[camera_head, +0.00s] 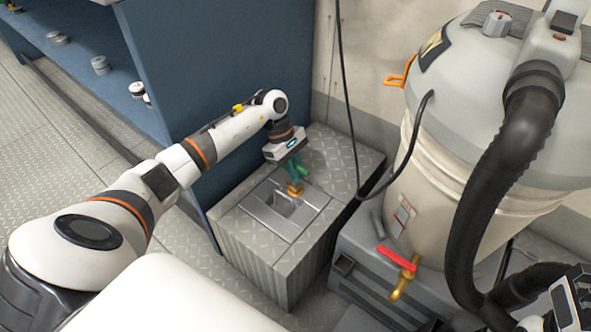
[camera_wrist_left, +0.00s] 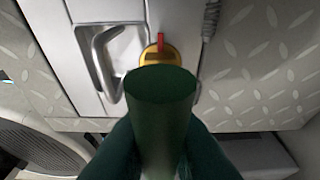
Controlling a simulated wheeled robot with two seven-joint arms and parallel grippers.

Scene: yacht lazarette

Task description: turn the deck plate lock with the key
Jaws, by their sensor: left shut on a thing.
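The deck plate lock (camera_head: 295,190) is a small brass piece on the metal deck plate (camera_head: 268,217) set in the top of a grey tread-plate box. In the left wrist view the brass lock (camera_wrist_left: 160,55) carries a red mark, and its lower part is hidden behind the key. My left gripper (camera_head: 291,168) is right above the lock, with its dark green fingers pointing down. It is shut on the green, round-ended key handle (camera_wrist_left: 160,86). The key's tip is hidden, so I cannot tell whether it sits in the lock. My right gripper is not clearly in view.
A recessed handle (camera_wrist_left: 115,60) lies left of the lock. A blue cabinet wall (camera_head: 215,75) stands close behind the box. A large beige tank (camera_head: 440,180) with a black hose (camera_head: 490,170) and a red-handled brass valve (camera_head: 400,265) stands at right. A thin black cable hangs between.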

